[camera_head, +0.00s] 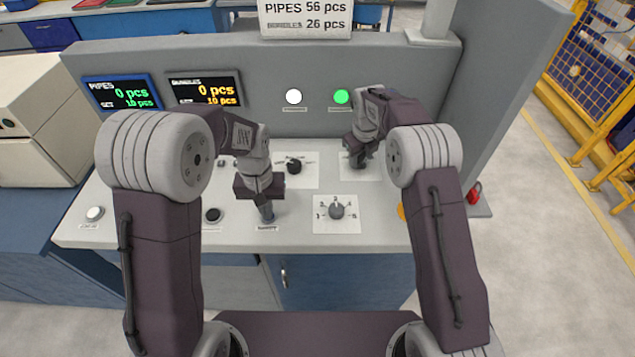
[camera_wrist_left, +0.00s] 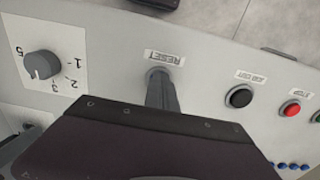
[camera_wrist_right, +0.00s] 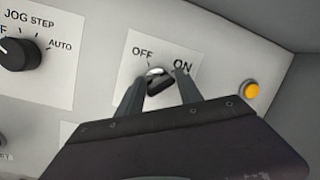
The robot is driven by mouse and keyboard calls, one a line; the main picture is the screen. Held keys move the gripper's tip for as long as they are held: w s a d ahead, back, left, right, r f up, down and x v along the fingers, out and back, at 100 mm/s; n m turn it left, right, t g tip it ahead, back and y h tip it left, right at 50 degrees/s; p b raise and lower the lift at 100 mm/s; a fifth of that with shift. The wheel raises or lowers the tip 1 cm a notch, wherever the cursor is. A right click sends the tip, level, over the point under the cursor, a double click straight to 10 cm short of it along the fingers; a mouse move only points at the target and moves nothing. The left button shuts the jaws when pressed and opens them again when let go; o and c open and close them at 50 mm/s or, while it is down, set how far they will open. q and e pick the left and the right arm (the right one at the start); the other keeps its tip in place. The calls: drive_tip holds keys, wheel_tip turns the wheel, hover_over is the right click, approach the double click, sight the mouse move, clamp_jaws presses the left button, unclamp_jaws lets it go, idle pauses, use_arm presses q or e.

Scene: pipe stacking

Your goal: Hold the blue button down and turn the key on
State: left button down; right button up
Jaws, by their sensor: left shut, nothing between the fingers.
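My left gripper (camera_head: 267,216) is shut and points down at the spot above the RESET label (camera_wrist_left: 165,58). The left wrist view shows its closed fingertips (camera_wrist_left: 159,78) there. The blue button is hidden under these fingertips; I cannot tell how far it is pressed. My right gripper (camera_wrist_right: 160,77) is open over the key switch, with one finger on each side. The key (camera_wrist_right: 160,84) is a black handle on a silver collar, below the OFF and ON labels. It lies tilted between the fingers, with visible gaps. In the head view the right gripper (camera_head: 359,160) covers the switch.
A yellow button (camera_wrist_right: 249,90) sits right of the key switch. A JOG/STEP/AUTO knob (camera_wrist_right: 18,54) is to its left. A numbered knob (camera_wrist_left: 41,65), a black button (camera_wrist_left: 240,96) and a red button (camera_wrist_left: 291,109) flank RESET. A green lamp (camera_head: 341,97) glows on the back panel.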

use_arm(q)
drive_tip(key=shift+f, duration=0.1)
use_arm(e)
drive_tip(key=shift+f, duration=0.3)
use_arm(q)
drive_tip(key=shift+w+f, duration=0.1)
use_arm(e)
wheel_tip(320, 180, up, 6)
drive_tip(key=shift+w+r, duration=0.1)
drive_tip(key=shift+w, duration=0.05)
drive_tip(key=shift+r, duration=0.55)
use_arm(q)
drive_tip(key=r, duration=0.1)
drive_tip(key=w+r, duration=0.1)
drive_tip(key=r, duration=0.1)
drive_tip(key=shift+r, duration=0.1)
use_arm(e)
drive_tip(key=shift+w+f, duration=0.25)
drive_tip(key=shift+w, duration=0.1)
drive_tip(key=shift+s+r, duration=0.1)
drive_tip(key=shift+s, duration=0.05)
use_arm(q)
wheel_tip(320, 180, up, 7)
drive_tip(key=shift+s, duration=0.3)
